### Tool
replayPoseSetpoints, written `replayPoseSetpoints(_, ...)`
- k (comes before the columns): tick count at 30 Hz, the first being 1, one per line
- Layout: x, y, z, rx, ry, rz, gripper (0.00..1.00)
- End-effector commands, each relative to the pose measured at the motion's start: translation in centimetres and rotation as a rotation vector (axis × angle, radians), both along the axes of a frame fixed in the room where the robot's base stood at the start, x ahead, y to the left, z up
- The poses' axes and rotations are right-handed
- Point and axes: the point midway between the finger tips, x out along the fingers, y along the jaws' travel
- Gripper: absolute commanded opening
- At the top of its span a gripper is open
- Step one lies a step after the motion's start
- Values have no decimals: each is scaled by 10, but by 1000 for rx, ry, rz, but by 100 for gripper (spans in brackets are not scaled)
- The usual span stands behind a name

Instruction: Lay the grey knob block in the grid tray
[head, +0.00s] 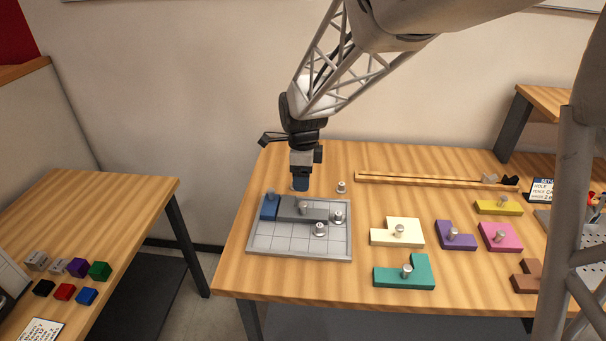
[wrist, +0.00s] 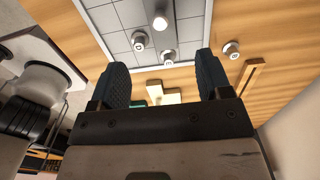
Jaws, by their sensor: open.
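The grey knob block (head: 290,213) lies in the back part of the grid tray (head: 270,251), with its metal knob (head: 303,208) upright. A blue block (head: 269,208) sits to its left in the tray's back left corner. My gripper (head: 300,188) is above the tray's back edge, apart from the grey block. In the wrist view its two dark fingers (wrist: 163,72) are spread with nothing between them. The tray (wrist: 112,42) also shows at the top of that view, where a knob (wrist: 160,18) stands out; the grey block's outline is unclear there.
Two round metal pieces (head: 338,216) (head: 319,230) are on the tray's right part; another (head: 341,187) stands behind it. Cream (head: 404,232), teal (head: 417,276), purple (head: 456,241), pink (head: 500,237) and yellow (head: 498,208) knob blocks lie to the right. A wooden rail (head: 430,180) runs along the back.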

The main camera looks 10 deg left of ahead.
Motion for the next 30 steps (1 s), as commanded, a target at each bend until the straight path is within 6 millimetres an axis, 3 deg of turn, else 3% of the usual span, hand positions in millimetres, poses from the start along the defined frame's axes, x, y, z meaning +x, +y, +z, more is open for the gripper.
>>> replayPoseSetpoints(11,0,0,0,0,-1,2,72)
replayPoseSetpoints(17,-7,-12,12,4,-12,46,72)
replayPoseSetpoints(23,-27,-43,36,8,-36,177,72)
replayPoseSetpoints(30,-68,-95,68,3,-71,414,72)
